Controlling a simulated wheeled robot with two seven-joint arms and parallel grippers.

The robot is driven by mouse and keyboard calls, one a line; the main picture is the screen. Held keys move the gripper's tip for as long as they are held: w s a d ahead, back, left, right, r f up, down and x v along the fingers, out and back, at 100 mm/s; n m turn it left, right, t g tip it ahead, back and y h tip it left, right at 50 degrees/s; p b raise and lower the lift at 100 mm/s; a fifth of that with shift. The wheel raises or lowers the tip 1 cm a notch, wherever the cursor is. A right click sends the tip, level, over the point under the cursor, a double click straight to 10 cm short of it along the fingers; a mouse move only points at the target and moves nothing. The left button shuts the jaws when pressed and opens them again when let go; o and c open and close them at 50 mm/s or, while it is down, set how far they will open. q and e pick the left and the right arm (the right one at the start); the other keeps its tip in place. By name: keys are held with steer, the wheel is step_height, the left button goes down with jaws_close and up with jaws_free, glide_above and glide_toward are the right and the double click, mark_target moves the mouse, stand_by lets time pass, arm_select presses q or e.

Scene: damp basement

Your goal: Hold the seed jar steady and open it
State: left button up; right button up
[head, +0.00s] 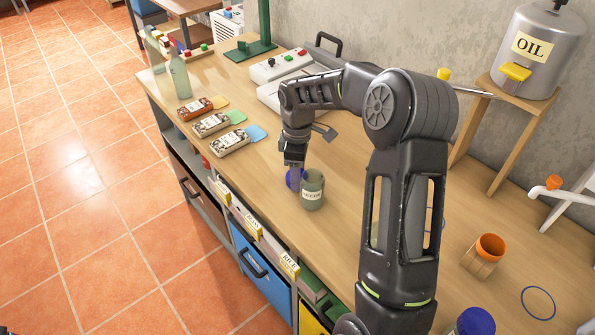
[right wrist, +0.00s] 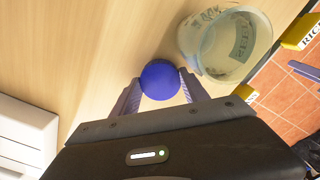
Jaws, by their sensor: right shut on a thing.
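The seed jar (head: 313,194), greenish glass with a white label, stands upright on the wooden bench near its front edge. It also shows in the right wrist view (right wrist: 228,48), with no lid on it. My right gripper (head: 295,177) is beside the jar, on its left in the head view. It is shut on a round blue lid (right wrist: 160,80), which also shows in the head view (head: 290,179). I cannot tell whether the lid touches the bench. My left gripper is not in view, and nothing is seen holding the jar.
Several seed packets (head: 212,124) lie left of the jar. A blue-topped container (head: 475,321), an orange-rimmed cup (head: 490,247) and a blue ring (head: 538,303) are at the right. An oil tank (head: 537,55) stands behind. Bench (head: 262,188) around the jar is mostly clear.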

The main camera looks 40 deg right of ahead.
steer(key=shift+f, duration=0.1)
steer(key=o, duration=1.5)
steer(key=shift+o, duration=0.2)
step_height(320, 180, up, 12)
steer(key=b, duration=0.1)
